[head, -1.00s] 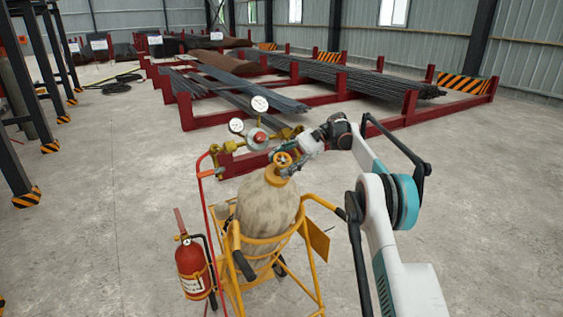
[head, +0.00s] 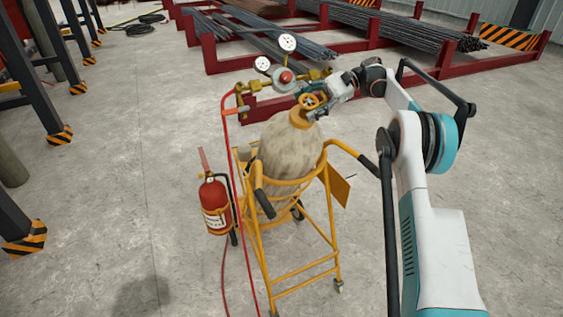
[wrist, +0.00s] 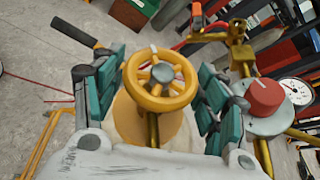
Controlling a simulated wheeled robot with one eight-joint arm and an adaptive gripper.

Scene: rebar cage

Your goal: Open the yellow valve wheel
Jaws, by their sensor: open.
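The yellow valve wheel (head: 310,102) sits on top of the beige gas cylinder (head: 289,150), which stands in a yellow cart. In the wrist view the valve wheel (wrist: 160,79) is a spoked ring with a grey hub and a white mark on its rim. My gripper (wrist: 162,85) is open, with teal finger pads on the left and right of the wheel. The wheel lies between the pads, with a gap showing at the left and right. In the head view my gripper (head: 328,97) is at the wheel's right side, and its fingers are partly hidden.
A regulator with a red knob (wrist: 265,97) and a white gauge (wrist: 296,91) is close to the right finger. A red fire extinguisher (head: 215,204) hangs left of the cart (head: 307,270). Red racks with rebar (head: 400,28) stand behind. The floor around is mostly clear.

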